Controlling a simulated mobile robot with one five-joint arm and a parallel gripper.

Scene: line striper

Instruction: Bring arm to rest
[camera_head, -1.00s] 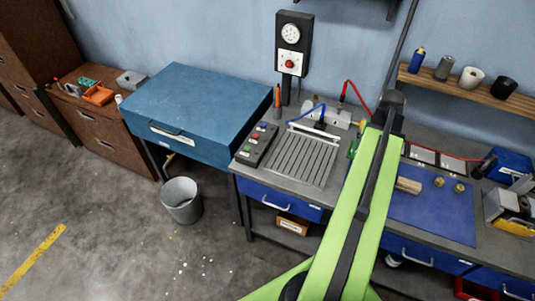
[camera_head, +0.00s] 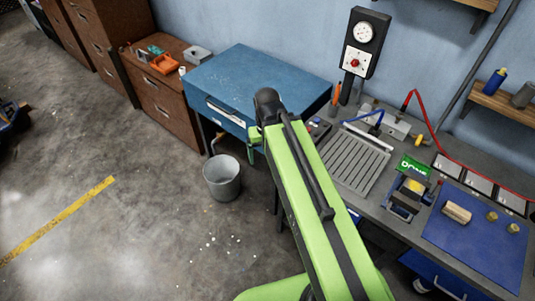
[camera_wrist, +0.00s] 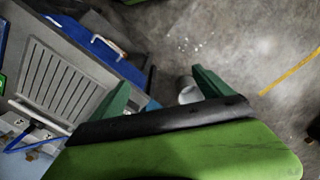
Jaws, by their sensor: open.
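My green arm reaches up through the middle of the head view, in front of the gap between the workbench and the blue chest. My gripper (camera_wrist: 160,90) shows in the wrist view as two green fingers spread wide apart, with nothing between them. In the head view only a small green part of it shows beside the black wrist, in front of the blue chest. A small machine with a yellow part (camera_head: 409,193) stands on the workbench (camera_head: 372,208), right of my arm. A green sign reading DONE (camera_head: 413,166) is behind it.
A grey bucket (camera_head: 222,180) stands on the floor left of my arm. The blue chest (camera_head: 255,82) is behind the arm. A grooved plate (camera_head: 355,162) and a blue mat (camera_head: 480,240) with a wooden block (camera_head: 457,212) are on the bench. Open floor lies left.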

